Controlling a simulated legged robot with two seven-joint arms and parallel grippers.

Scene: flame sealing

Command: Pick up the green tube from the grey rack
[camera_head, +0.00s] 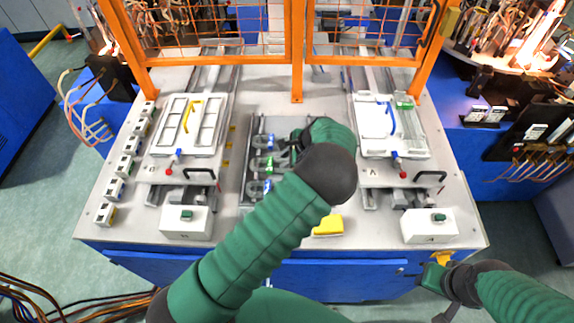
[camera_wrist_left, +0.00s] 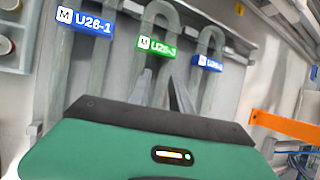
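The green tube, a clear bent tube with a green label (camera_head: 267,162), lies in the grey rack (camera_head: 247,150) at the table's middle. Its label U28-3 (camera_wrist_left: 157,46) shows in the left wrist view. Blue-labelled tubes lie on both sides of it: U28-1 (camera_wrist_left: 84,20) to the left and another (camera_wrist_left: 207,63) to the right. My left gripper (camera_head: 288,150) is over the rack's right part, just right of the green label. In the wrist view its two fingers (camera_wrist_left: 162,84) stand apart, pointing at the green tube; contact cannot be told. My right gripper (camera_head: 432,277) is at the table's front right; its fingers are unclear.
White trays stand left (camera_head: 163,140) and right (camera_head: 372,143) of the rack. White button boxes (camera_head: 187,228) line the front edge, with a yellow block (camera_head: 328,226) between them. An orange frame (camera_head: 297,60) closes the back. My left forearm hides the rack's right front.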

